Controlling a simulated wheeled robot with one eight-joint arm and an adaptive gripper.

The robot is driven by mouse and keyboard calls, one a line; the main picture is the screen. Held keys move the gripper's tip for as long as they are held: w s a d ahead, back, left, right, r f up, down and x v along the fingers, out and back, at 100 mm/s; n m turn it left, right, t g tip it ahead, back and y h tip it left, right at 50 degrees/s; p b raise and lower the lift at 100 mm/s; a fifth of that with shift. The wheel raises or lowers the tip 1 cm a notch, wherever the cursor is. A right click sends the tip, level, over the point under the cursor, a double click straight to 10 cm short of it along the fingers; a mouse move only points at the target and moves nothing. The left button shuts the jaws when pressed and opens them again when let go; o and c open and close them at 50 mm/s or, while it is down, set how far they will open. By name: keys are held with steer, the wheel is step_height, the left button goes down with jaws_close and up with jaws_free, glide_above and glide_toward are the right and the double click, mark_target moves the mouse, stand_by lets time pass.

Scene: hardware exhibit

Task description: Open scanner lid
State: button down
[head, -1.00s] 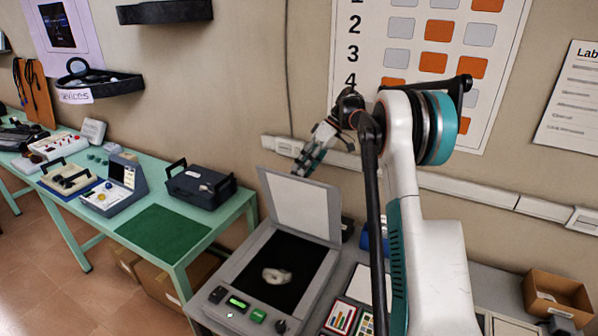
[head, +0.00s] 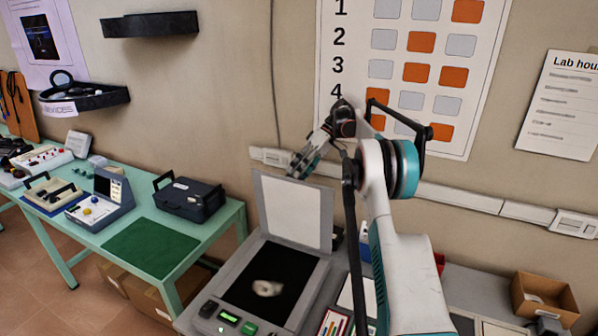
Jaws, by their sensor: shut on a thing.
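The scanner (head: 206,310) is a grey flatbed unit on the grey bench at lower middle. Its lid (head: 290,213) stands raised at the back, with its pale inner face towards me. The dark glass bed (head: 262,299) is uncovered, and a small pale object (head: 267,288) lies on it. My gripper (head: 297,172) is at the lid's top edge, shut on it. The exact contact between fingers and lid is small and partly hidden.
Left of the scanner is a green table with a dark case (head: 190,199), a blue-grey instrument (head: 101,199) and a green mat (head: 151,247). A cardboard box (head: 544,300) sits at the right. The wall is close behind the lid.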

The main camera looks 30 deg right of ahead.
steer(key=shift+d+f, duration=0.35)
steer(key=shift+f, duration=0.4)
steer(key=c, duration=1.6)
jaws_free()
steer(key=o, duration=0.4)
steer(key=shift+w+d+f, duration=0.15)
steer(key=shift+w+f, duration=0.1)
steer(key=shift+s+r, duration=0.1)
steer(key=shift+r, duration=0.05)
steer(key=shift+c, duration=0.2)
steer(key=shift+c, duration=0.4)
steer(key=shift+r, duration=0.25)
steer(key=shift+c, duration=0.4)
steer(key=r, duration=0.9)
steer(key=shift+a+r, duration=0.15)
steer(key=shift+a, duration=0.1)
steer(key=c, duration=0.3)
steer(key=shift+r, duration=0.4)
